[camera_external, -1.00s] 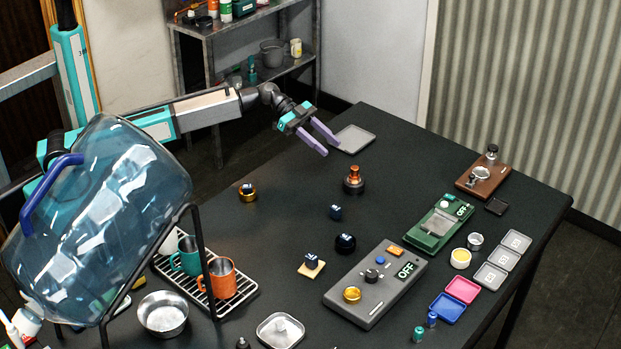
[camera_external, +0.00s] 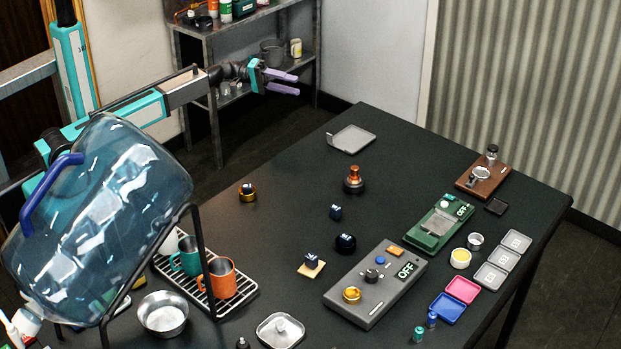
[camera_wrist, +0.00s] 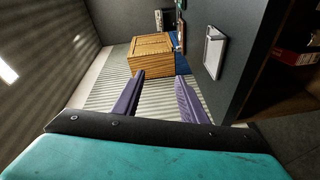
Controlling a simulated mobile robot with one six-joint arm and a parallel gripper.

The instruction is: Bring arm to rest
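My gripper (camera_external: 292,84) is raised beyond the far left edge of the black table (camera_external: 290,215) in the external view, in front of the shelf. Its two purple fingers are apart with nothing between them. They also show parted and empty in the wrist view (camera_wrist: 160,90). My arm stretches out from the left, behind the large blue water jug (camera_external: 110,215).
The table holds a grey tray (camera_external: 352,139), a grey device reading OFF (camera_external: 375,285), a green device (camera_external: 438,226), an orange mug (camera_external: 222,280) on a rack, and several small parts. The metal shelf (camera_external: 215,90) stands close behind my gripper. The table's far left part is mostly bare.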

